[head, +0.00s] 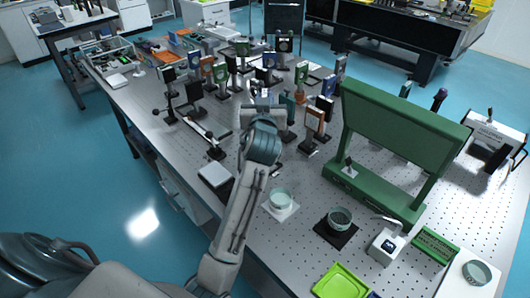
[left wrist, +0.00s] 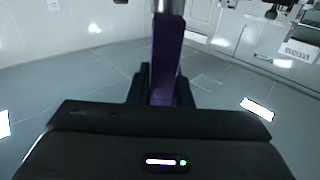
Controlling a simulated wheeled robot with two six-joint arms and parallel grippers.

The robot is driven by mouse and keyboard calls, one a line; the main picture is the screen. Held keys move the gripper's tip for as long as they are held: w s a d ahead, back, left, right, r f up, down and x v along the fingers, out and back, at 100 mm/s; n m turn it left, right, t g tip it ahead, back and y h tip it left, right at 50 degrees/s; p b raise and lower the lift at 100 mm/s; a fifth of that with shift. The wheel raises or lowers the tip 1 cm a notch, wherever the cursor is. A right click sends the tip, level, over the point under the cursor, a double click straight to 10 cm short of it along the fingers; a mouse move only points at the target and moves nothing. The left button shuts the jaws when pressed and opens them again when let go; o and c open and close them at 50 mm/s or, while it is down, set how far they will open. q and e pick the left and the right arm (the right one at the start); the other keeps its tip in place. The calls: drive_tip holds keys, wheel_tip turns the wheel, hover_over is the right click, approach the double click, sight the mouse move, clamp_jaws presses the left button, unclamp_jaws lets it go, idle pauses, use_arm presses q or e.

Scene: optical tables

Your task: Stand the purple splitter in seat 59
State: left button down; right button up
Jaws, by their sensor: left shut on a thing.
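The purple splitter (left wrist: 166,58) shows in the left wrist view as a tall, narrow purple piece upright in that picture, between the dark fingers of my left gripper (left wrist: 161,88). A grey metal part shows at its upper end. In the head view my left gripper (head: 262,104) reaches out over the middle of the optical table (head: 228,185), close to a crowd of mounted optics. The splitter cannot be made out there, hidden by the gripper and arm. Seat 59 cannot be identified, as no seat number is readable. My right gripper is out of view.
Several post-mounted optics (head: 220,72) crowd the table beyond and beside my gripper. A large green frame (head: 398,122) stands to the right. Nearer are a pale dish (head: 281,199), a dark dish (head: 340,218) and a lime tray (head: 340,283). Bare table lies between them.

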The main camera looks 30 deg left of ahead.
use_arm(q)
wheel_tip(320, 180, down, 5)
drive_tip(key=shift+s+f+p, duration=0.1)
drive_tip(key=shift+p, duration=0.3)
drive_tip(key=shift+f, duration=2.15)
drive_tip(key=shift+f, duration=0.2)
drive_tip(key=c, duration=1.3)
unclamp_jaws()
drive_tip(key=shift+r, duration=0.15)
